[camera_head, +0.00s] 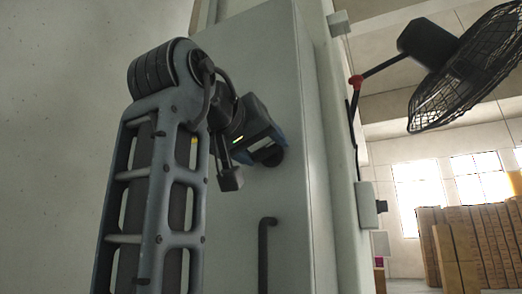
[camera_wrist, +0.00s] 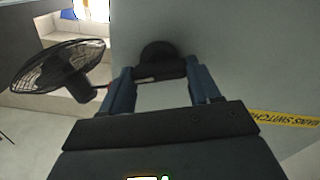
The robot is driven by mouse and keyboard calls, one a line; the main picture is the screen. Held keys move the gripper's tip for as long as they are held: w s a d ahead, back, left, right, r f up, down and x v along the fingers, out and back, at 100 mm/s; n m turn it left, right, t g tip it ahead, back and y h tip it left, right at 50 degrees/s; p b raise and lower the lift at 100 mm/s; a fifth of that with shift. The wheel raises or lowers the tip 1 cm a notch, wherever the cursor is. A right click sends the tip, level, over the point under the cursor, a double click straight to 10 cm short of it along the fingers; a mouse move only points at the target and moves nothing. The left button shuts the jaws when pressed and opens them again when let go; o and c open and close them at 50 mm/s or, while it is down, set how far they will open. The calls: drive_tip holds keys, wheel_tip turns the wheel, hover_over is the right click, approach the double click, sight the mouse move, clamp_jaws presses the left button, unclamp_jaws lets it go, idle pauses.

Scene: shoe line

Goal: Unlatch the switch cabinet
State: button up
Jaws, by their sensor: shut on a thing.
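The pale grey switch cabinet (camera_head: 262,50) stands upright in front of me, its door closed as far as I can see. A dark round latch knob (camera_head: 271,158) sits on the door, partly hidden by my gripper (camera_head: 262,150). In the wrist view the latch knob (camera_wrist: 158,50) has a dark bar across its front. The two blue-grey fingers of my gripper (camera_wrist: 160,73) are on either side of this bar and shut on it. A black vertical pull handle (camera_head: 265,252) is on the door below the latch.
A yellow label strip (camera_wrist: 285,118) is on the cabinet face at the right of the wrist view. A black fan (camera_head: 465,70) juts out at the upper right. Stacked cardboard boxes (camera_head: 470,240) stand far back under windows. A grey wall (camera_head: 60,130) fills the left.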

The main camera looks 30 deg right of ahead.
drive_tip(key=shift+m+b, duration=0.7)
drive_tip(key=shift+m, duration=1.4)
drive_tip(key=o, duration=1.1)
drive_tip(key=shift+c, duration=0.2)
drive_tip(key=shift+s, duration=0.1)
drive_tip(key=b+v, duration=0.2)
drive_tip(key=v, duration=0.5)
drive_tip(key=shift+s+a, duration=0.2)
drive_tip(key=shift+a, duration=0.1)
